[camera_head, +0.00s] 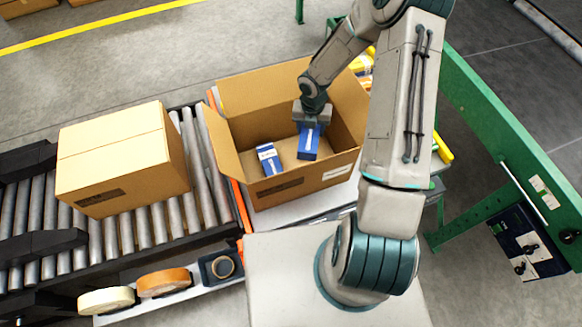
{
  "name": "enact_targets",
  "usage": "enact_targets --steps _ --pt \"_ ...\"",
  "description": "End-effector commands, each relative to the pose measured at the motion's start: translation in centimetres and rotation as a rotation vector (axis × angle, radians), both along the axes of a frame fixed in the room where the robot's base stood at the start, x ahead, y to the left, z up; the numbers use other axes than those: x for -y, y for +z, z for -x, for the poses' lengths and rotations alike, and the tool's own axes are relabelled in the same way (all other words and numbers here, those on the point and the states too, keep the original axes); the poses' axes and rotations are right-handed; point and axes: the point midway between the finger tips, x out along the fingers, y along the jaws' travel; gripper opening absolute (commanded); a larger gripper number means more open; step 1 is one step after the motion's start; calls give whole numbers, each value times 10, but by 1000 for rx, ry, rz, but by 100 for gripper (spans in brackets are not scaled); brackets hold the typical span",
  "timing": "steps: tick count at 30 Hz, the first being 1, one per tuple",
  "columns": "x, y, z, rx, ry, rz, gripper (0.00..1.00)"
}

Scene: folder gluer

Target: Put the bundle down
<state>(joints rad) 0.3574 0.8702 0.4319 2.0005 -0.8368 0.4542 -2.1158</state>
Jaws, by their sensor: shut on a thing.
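An open cardboard box (290,189) stands right of the roller conveyor with its flaps folded out. My gripper (309,124) reaches down into the box and is shut on a blue bundle (308,146) with a white band. The held bundle hangs upright inside the box, toward its right side; I cannot tell whether its lower end touches the floor. Another blue and white bundle (268,159) lies in the box to the left, a little apart from the held one. The fingertips are mostly hidden by the gripper body.
A closed carton (122,160) sits on the roller conveyor (140,235) at left. Tape rolls (164,282) lie at the front edge. A green frame (510,150) stands at right. Bare box floor shows around the lying bundle.

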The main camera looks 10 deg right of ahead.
Motion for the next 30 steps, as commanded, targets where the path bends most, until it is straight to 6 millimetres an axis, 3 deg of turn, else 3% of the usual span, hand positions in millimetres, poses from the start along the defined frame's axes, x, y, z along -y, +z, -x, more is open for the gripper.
enact_targets --steps 6,12,16,24,30 --pt "0 -24 7 -3 324 -2 24" --pt "-1 -34 10 -3 488 -5 24" --pt "-2 -45 11 -5 526 -6 24" --pt "-2 -90 12 -6 528 -5 24" --pt "-1 -103 11 -4 524 -6 24"
